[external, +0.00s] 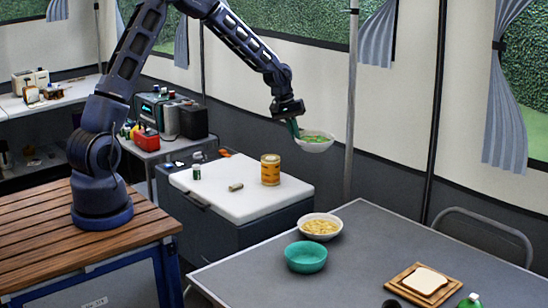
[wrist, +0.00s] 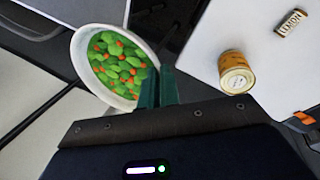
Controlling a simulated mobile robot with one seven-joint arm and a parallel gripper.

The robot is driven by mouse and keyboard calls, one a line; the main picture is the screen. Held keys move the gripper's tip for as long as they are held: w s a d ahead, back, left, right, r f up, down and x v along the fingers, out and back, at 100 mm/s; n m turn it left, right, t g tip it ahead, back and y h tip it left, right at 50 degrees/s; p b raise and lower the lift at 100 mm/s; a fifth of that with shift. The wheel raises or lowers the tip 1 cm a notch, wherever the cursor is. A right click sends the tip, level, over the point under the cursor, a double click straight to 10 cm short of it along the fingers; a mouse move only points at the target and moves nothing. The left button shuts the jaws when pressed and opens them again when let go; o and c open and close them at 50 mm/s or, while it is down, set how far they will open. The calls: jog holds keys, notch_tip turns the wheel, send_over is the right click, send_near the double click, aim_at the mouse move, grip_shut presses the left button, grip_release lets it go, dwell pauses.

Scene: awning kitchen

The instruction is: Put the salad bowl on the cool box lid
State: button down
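The salad bowl (external: 316,144) is white with green leaves and small red-orange pieces in it. It is in the air, to the right of and above the far right corner of the cool box lid. My gripper (external: 294,128) is shut on the bowl's rim. In the wrist view, the green fingers (wrist: 158,88) meet the near side of the salad bowl (wrist: 112,68), and its contents stay inside. The cool box lid (external: 237,203) is white and flat on the grey cool box. It also shows in the wrist view (wrist: 265,60), to the right of the bowl.
The lid's front part is clear. The grey table holds a bowl of yellow food (external: 320,227), an empty teal bowl (external: 305,257) and bread on a board (external: 402,290).

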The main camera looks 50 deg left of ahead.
jog(key=s+a+n+t, duration=0.15)
jog(key=s+a, duration=0.35)
jog(key=a, duration=1.4)
jog(key=s+a+n+g, duration=0.1)
jog(key=s+a+n, duration=0.25)
jog(key=a, duration=1.55)
jog(key=shift+t+y, duration=0.25)
jog(key=shift+y, duration=0.15)
jog(key=f, duration=2)
jog(key=shift+s+f, duration=0.15)
jog(key=shift+s, duration=0.15)
jog(key=shift+d, duration=0.1)
jog(key=c, duration=2)
grip_release()
jog(key=shift+f, duration=0.1)
jog(key=o, duration=0.4)
jog(key=shift+c, duration=0.2)
